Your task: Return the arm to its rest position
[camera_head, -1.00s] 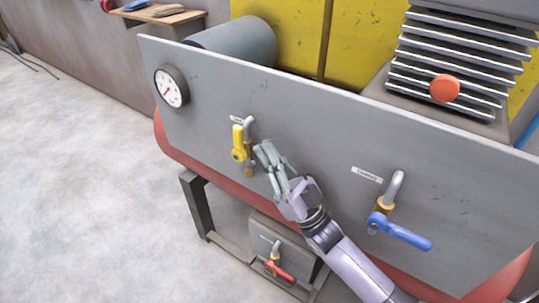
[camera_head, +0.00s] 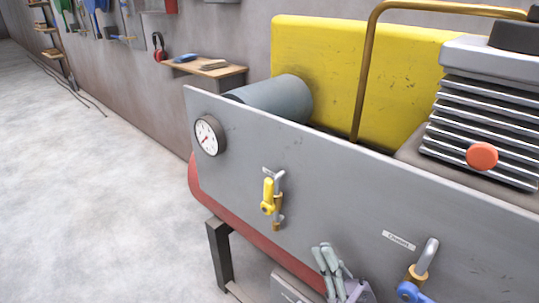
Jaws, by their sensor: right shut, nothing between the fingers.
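My right gripper (camera_head: 328,261) shows at the bottom edge of the head view, in front of the grey panel (camera_head: 340,190). Its fingers are together with nothing between them. It is apart from the yellow-handled valve (camera_head: 268,196), which is up and to its left, with its handle upright. A blue-handled valve (camera_head: 411,292) is to the right of the gripper, partly cut off by the lower edge. Most of my right arm is out of view below. My left gripper is not in view.
A pressure gauge (camera_head: 209,135) sits on the panel's left. A finned compressor head (camera_head: 480,125) with an orange knob (camera_head: 482,156) stands at the right. The floor (camera_head: 90,200) at left is clear.

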